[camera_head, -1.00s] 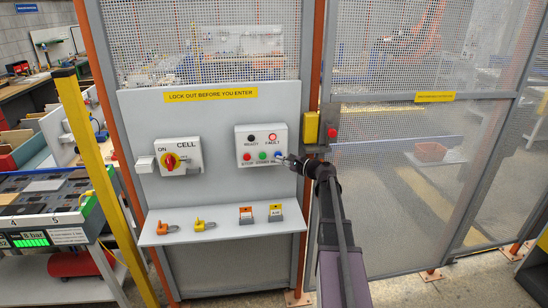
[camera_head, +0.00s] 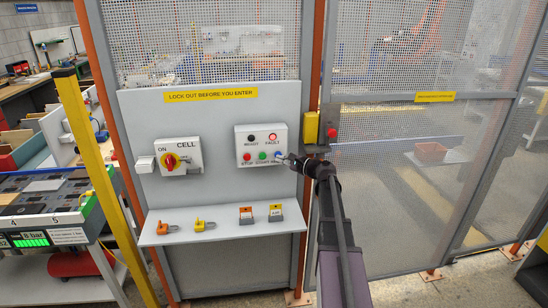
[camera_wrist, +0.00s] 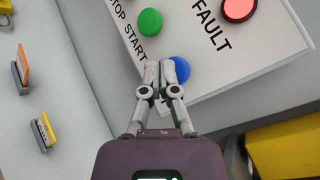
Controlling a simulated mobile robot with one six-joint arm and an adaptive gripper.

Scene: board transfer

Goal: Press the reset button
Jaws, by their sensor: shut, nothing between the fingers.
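The reset button is the blue button (camera_wrist: 179,69) on the white control box (camera_head: 250,137). In the wrist view my gripper (camera_wrist: 160,68) is shut and empty, with its fingertips at the blue button and covering part of it. I cannot tell whether the fingertips touch or press it.
A red stop button (camera_head: 246,157) is at the box's lower left. A red-yellow rotary switch (camera_head: 171,162) is to the left. A shelf (camera_head: 222,229) below holds padlocks and tags.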

